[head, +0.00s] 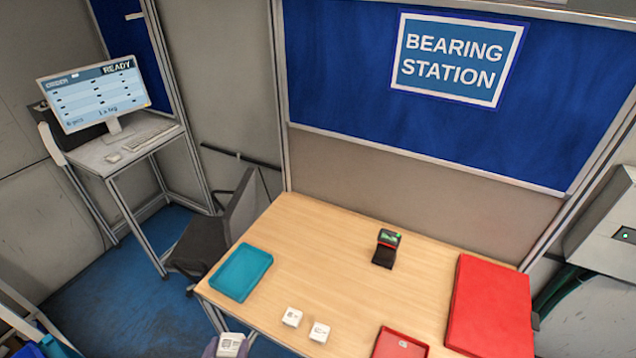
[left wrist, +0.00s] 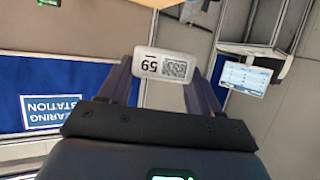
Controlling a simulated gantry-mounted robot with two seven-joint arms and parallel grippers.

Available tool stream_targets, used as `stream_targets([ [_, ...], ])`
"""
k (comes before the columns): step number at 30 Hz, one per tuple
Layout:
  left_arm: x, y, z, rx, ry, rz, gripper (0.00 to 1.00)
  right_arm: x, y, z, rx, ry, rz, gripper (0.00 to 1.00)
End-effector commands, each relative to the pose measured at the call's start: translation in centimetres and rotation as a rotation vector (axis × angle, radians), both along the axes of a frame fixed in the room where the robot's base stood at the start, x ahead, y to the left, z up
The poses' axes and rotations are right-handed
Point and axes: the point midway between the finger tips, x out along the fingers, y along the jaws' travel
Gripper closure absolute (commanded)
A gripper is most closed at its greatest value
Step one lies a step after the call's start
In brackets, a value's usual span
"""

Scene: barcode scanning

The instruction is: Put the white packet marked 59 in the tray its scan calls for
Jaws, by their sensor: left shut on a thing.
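The white packet marked 59 (left wrist: 165,66) is pinched between the fingers of my left gripper (left wrist: 164,80). Its label with a square code and the number, upside down, faces the wrist camera. In the head view the packet (head: 231,344) is at the bottom edge, in front of the table, with my left gripper (head: 226,350) only partly in view. A teal tray (head: 241,272) lies at the table's left. A red tray (head: 400,344) is at the front, cut by the picture edge. A black and red scanner (head: 385,248) with a green light stands at mid-table. My right gripper is not in view.
Two other white packets (head: 292,317) (head: 319,332) lie between the trays. A large red box or lid (head: 490,308) covers the table's right end. A monitor (head: 94,92) reading READY stands at the left. The wooden table (head: 320,255) is clear around the scanner.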

Motion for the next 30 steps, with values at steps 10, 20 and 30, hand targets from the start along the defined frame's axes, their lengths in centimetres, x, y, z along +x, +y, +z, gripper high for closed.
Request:
stream_targets([
  [10, -0.6, 0.3, -2.7, 0.002, 0.006, -0.004, 0.78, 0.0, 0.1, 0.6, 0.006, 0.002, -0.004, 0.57],
  [20, 3.1, -2.1, -16.6, -0.004, -0.004, -0.001, 0.78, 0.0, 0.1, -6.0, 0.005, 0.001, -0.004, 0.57],
  [30, 12.8, -7.3, -22.6, -0.002, -0.008, -0.022, 0.78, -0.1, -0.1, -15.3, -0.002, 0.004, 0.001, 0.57],
])
